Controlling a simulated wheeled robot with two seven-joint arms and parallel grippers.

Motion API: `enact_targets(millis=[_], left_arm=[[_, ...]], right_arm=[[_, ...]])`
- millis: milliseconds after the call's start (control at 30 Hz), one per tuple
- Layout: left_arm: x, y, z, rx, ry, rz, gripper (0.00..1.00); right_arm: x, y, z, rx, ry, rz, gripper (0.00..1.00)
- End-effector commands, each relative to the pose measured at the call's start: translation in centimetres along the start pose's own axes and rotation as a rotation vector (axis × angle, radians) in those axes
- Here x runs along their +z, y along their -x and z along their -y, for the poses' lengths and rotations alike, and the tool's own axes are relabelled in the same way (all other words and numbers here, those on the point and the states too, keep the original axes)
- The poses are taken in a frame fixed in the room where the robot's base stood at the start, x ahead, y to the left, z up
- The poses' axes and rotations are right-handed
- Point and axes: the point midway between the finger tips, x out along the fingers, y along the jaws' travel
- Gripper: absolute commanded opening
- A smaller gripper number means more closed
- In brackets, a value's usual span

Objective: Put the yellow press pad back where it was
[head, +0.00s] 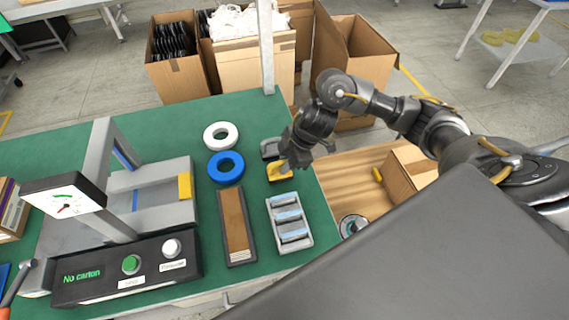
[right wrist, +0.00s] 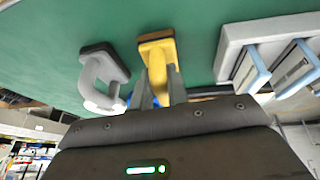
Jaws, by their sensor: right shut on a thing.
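The yellow press pad (head: 279,172) is at the right part of the green table, between the grey press pad and the slotted tray. In the right wrist view the yellow press pad (right wrist: 157,52) shows its yellow handle and a dark sole. My right gripper (head: 287,163) is shut on its handle, and the fingers (right wrist: 163,92) sit around it. I cannot tell whether its sole touches the table. The grey press pad (head: 269,148) stands just behind it and shows beside it in the right wrist view (right wrist: 98,72). My left gripper is not in view.
A blue ring (head: 226,168) and a white ring (head: 220,135) lie to the left. A brown-topped block (head: 236,226) and a grey tray (head: 290,222) with blue-edged slots lie nearer. A test machine (head: 130,262) fills the left. Cartons (head: 255,75) stand behind the table.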

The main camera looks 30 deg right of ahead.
Motion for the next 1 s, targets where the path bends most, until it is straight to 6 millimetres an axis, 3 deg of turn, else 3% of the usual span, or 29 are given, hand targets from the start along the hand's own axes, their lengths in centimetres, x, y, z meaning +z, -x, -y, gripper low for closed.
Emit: enact_targets(millis=[333, 367, 533, 833, 1000], left_arm=[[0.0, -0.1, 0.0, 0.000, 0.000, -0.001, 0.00], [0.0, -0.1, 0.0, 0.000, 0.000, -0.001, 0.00], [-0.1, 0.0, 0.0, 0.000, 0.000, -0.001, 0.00], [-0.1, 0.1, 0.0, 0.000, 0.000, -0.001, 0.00], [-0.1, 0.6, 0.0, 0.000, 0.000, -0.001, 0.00]], right_arm=[[0.1, -0.3, 0.0, 0.001, 0.001, 0.000, 0.00], [0.1, -0.3, 0.0, 0.001, 0.001, 0.000, 0.17], [0.1, -0.2, 0.0, 0.001, 0.001, 0.000, 0.38], [0.0, 0.0, 0.0, 0.002, 0.001, -0.001, 0.38], [-0.1, 2.1, -0.2, 0.006, 0.004, 0.000, 0.38]])
